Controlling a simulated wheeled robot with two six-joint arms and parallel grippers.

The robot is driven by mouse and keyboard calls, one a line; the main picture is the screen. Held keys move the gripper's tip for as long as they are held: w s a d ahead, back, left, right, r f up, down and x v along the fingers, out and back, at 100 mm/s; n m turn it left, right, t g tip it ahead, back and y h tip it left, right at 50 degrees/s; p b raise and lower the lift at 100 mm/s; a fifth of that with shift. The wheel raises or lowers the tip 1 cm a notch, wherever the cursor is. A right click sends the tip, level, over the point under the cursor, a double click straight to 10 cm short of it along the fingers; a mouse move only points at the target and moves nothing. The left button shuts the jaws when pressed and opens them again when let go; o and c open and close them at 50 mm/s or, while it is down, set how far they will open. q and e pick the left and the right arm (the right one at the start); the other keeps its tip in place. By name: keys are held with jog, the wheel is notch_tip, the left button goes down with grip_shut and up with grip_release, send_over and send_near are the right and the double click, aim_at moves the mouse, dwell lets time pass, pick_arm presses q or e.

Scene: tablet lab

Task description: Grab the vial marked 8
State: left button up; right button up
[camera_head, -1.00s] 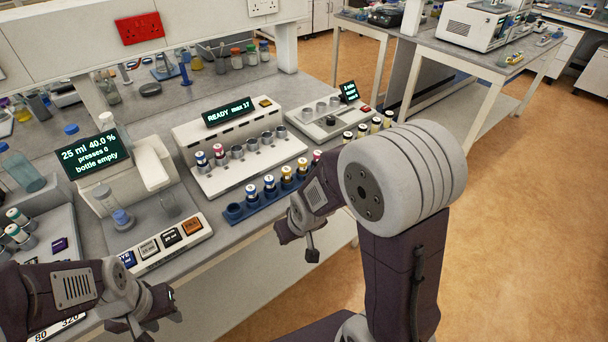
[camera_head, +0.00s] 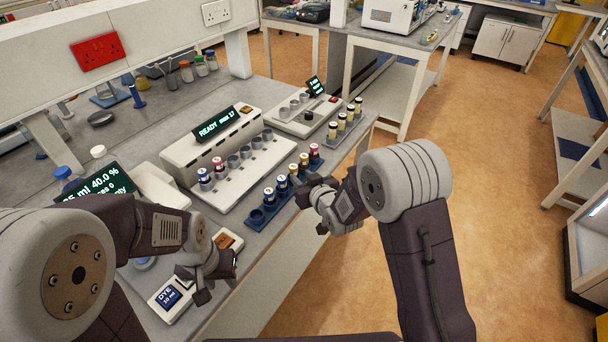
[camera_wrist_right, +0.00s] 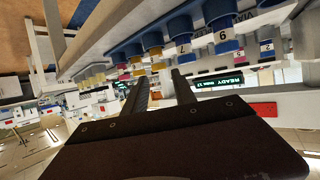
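Several capped vials with blue, yellow and red bands stand in the blue rack (camera_head: 257,216) along the bench's front edge. No number 8 is readable on any vial. In the right wrist view, tags with digits such as 7 (camera_wrist_right: 183,47) and 2 (camera_wrist_right: 267,47) appear upside down. My right gripper (camera_head: 312,208) is just in front of the rack, to the right of its near end. In the right wrist view its two fingers (camera_wrist_right: 160,92) are apart with nothing between them. My left gripper (camera_head: 198,284) is over the bench's near edge, apparently open and empty.
A white station (camera_head: 238,185) with a READY screen stands behind the rack, holding a blue-banded and a red-banded vial.

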aim_at(295, 170)
jog(key=b+x, duration=0.1)
jog(key=x, duration=0.8)
jog(key=shift+w+f, duration=0.1)
jog(key=shift+w, duration=0.05)
grip_shut()
